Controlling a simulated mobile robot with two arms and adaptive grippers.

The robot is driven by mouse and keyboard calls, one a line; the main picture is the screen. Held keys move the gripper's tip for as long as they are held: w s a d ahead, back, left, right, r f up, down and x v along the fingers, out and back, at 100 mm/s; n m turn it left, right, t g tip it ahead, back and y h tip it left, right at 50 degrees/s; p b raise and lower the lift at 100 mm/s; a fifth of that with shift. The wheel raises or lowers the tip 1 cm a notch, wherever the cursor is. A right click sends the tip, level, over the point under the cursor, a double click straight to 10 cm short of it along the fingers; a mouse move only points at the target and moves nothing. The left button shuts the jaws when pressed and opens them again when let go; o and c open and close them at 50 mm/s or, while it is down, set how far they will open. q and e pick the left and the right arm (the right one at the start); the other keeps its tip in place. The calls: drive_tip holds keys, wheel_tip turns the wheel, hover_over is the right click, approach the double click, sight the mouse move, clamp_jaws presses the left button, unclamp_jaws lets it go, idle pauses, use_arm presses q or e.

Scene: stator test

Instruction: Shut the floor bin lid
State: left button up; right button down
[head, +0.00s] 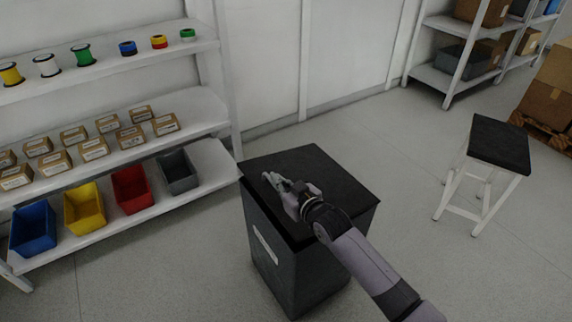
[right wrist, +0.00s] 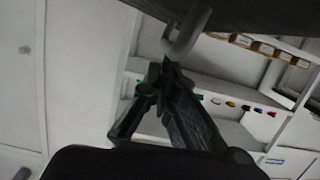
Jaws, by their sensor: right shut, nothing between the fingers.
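The floor bin (head: 290,272) is a black box with a pale label on its front, standing on the floor in the middle of the head view. Its flat black lid (head: 325,170) lies over the top, with a dark band beneath its front edge; I cannot tell whether it is fully down. My right gripper (head: 272,180) is over the lid's left part, shut and empty; contact is unclear. In the right wrist view the gripper (right wrist: 168,68) points to a dark slab across the top, likely the lid, beside a grey curved piece (right wrist: 187,35). My left gripper is out of view.
A white shelf (head: 213,158) with spools, cartons and coloured bins stands left of the floor bin. A black-topped stool (head: 500,145) stands to the right. Cartons on a pallet (head: 546,130) are at the far right. The floor between bin and stool is clear.

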sight(276, 199)
drive_tip(key=shift+n, duration=0.3)
drive_tip(key=f, duration=0.2)
drive_tip(key=a+f+b, duration=0.1)
drive_tip(key=f, duration=0.1)
drive_tip(key=shift+s, duration=0.35)
drive_tip(key=shift+s+a+f, duration=0.15)
drive_tip(key=shift+s+f, duration=0.05)
drive_tip(key=shift+f, duration=0.45)
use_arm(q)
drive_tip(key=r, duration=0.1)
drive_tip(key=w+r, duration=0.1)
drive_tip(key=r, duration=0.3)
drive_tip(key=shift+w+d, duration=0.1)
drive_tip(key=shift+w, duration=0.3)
